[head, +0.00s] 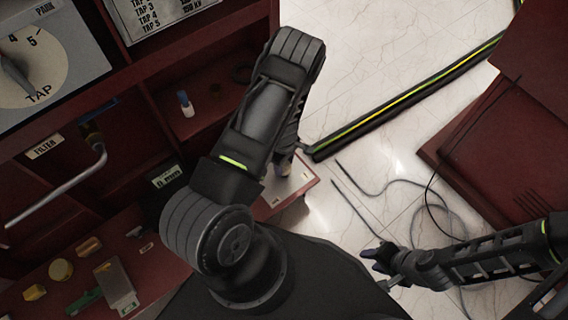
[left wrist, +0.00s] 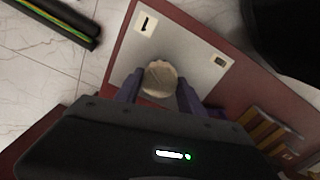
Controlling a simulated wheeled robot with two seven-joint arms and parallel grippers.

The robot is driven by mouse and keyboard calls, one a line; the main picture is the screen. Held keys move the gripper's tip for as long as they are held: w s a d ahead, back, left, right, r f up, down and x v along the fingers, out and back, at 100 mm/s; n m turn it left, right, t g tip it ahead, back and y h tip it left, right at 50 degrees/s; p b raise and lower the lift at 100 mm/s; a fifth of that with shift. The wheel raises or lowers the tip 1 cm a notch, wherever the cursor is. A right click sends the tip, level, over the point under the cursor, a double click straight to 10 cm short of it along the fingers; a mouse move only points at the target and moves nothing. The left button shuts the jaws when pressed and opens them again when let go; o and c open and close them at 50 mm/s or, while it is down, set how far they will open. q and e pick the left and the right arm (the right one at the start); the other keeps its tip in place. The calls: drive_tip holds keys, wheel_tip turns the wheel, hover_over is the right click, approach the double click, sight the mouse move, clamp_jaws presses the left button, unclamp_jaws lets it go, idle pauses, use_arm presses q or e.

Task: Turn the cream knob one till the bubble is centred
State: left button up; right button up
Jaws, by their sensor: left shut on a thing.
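The cream knob (left wrist: 160,76) is round and stands on a grey panel in the left wrist view. A white label with a dark mark like a 1 (left wrist: 146,23) is on the same panel. My left gripper (left wrist: 160,92) has its two purple fingers on either side of the knob and is shut on it. In the head view my left gripper (head: 280,168) reaches down over the grey panel (head: 292,188), and my arm hides most of the knob. I cannot make out a bubble in either view. My right gripper (head: 384,264) is at the lower right, above the floor, away from the knob.
A dark red cabinet with a TAP dial (head: 45,62) and a grey bent handle (head: 60,188) stands at the left. Yellow knobs (head: 60,270) sit on the lower shelf. Loose cables (head: 425,208) and a striped black strip (head: 400,98) lie on the pale floor.

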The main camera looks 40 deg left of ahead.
sight(284, 166)
idle(0.4)
use_arm(q)
drive_tip(key=o, duration=1.4)
drive_tip(key=shift+c, duration=0.2)
wheel_tip(284, 166, up, 8)
drive_tip(key=shift+f+p, duration=0.1)
drive_tip(key=shift+p, duration=1.15)
